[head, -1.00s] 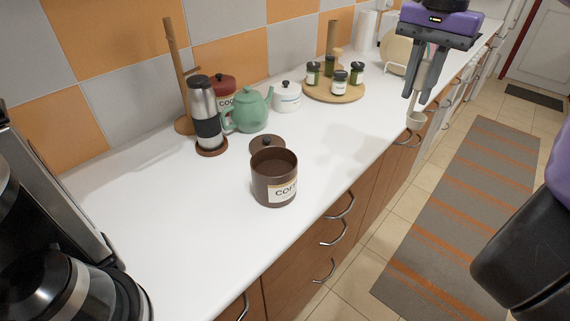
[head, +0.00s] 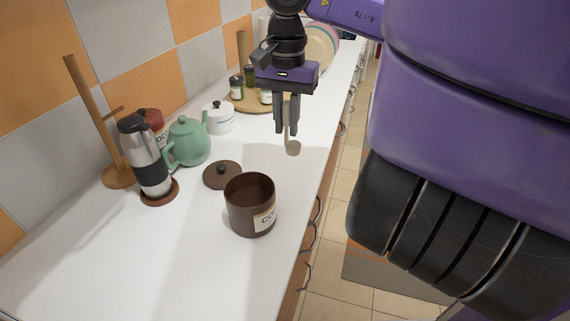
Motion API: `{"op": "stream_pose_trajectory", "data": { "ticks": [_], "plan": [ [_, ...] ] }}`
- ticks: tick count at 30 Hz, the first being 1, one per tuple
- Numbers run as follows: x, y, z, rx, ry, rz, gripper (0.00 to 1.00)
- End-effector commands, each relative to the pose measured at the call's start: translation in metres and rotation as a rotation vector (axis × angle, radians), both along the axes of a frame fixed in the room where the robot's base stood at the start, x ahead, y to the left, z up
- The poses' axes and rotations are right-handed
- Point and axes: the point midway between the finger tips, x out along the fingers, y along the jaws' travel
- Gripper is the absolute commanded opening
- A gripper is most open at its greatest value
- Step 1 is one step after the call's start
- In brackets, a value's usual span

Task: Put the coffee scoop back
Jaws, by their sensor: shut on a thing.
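The coffee scoop (head: 293,148) hangs from my gripper (head: 287,130), which is shut on its handle. The scoop's small pale cup points down and is above the white counter, behind and to the right of the coffee canister in the picture. The brown coffee canister (head: 240,207) stands upright and open on the counter, with a pale label on its side. Its brown lid (head: 222,174) with a dark knob lies flat on the counter just behind it. The scoop and the canister are apart.
A steel travel mug (head: 147,158) on a coaster, a green teapot (head: 188,143) and a white sugar pot (head: 218,117) stand behind the canister. A wooden paper towel stand (head: 90,115) is at the left. A round board (head: 247,102) holds spice jars. The counter's front left (head: 150,265) is clear.

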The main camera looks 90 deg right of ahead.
Motion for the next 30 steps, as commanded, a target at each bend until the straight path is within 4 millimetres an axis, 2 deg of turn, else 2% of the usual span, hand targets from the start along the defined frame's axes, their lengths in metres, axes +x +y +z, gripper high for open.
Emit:
{"op": "stream_pose_trajectory", "data": {
  "ticks": [3,9,14,22,30],
  "plan": [
    [0.000,0.001,-0.029,0.004,-0.002,0.000,0.00],
    [0.000,0.000,-0.062,0.002,-0.002,-0.002,0.00],
    [0.000,0.000,-0.073,0.001,0.000,-0.001,0.00],
    [0.000,0.000,-0.107,0.003,-0.002,-0.001,0.00],
    [0.000,0.000,-0.112,-0.001,0.000,0.000,0.00]
  ]
}}
